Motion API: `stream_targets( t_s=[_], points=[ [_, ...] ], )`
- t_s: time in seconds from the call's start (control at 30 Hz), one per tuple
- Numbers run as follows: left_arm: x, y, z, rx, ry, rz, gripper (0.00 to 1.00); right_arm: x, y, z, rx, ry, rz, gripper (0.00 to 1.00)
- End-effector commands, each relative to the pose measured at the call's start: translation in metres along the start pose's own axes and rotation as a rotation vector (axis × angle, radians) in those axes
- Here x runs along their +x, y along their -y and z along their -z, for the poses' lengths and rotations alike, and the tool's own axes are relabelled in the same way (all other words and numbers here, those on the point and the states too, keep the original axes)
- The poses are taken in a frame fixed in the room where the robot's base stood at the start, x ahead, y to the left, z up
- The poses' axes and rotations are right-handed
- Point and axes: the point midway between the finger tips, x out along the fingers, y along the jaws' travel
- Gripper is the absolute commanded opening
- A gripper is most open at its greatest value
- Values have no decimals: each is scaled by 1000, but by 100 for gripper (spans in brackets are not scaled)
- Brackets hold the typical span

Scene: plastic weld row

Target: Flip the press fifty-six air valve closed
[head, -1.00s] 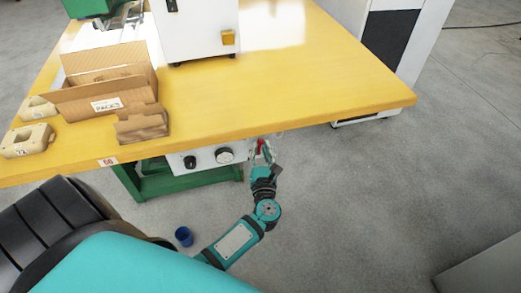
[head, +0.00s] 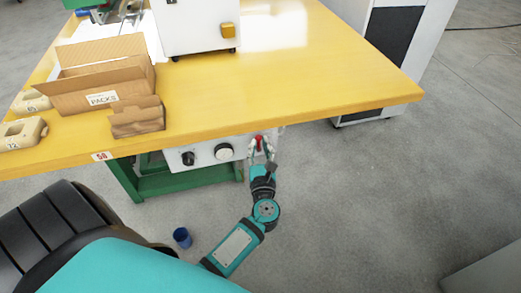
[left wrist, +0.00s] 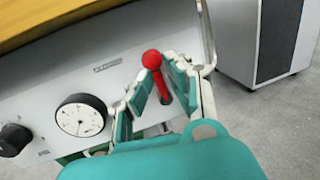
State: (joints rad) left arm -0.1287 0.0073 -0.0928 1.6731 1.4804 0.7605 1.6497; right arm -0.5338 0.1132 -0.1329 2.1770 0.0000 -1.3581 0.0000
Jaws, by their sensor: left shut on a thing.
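The air valve's red lever (left wrist: 161,84), with a round red knob at its end, stands out at the white front panel (left wrist: 110,82) under the table edge. In the left wrist view its knob is at the top and its stem runs down and slightly right between the fingers. It also shows as a small red spot in the head view (head: 259,141). My left gripper (head: 261,152) is shut on the lever, one finger on each side. The valve body is mostly hidden behind the fingers. My right gripper is not in view.
A pressure gauge (head: 223,151) and a black knob (head: 188,158) sit left of the lever on the panel. The yellow tabletop (head: 300,75) overhangs close above. A blue cup (head: 182,237) stands on the floor.

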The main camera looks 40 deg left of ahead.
Motion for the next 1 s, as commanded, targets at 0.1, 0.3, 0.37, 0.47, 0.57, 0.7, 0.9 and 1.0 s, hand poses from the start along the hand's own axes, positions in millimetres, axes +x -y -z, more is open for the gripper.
stream_targets(
  t_s=[0.1, 0.3, 0.37, 0.47, 0.57, 0.7, 0.9, 1.0],
  points=[
    [0, -2, 0, -15, 4, -5, 0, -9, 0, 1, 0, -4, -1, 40],
    [0, -3, -1, -18, 5, -7, 0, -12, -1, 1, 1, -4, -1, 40],
    [0, -3, -1, -18, 5, -8, 0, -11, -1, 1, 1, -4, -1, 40],
    [0, -3, -1, -18, 5, -9, 21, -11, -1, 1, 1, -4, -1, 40],
    [0, -3, -1, -18, 5, -9, 34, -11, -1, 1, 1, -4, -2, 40],
    [0, -2, -1, -17, 4, -7, 35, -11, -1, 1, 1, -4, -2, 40],
    [-4, -2, 0, -16, 3, -5, 35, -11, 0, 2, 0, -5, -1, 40],
    [-15, -2, 1, -17, 0, -5, 35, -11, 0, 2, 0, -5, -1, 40]
  ],
)
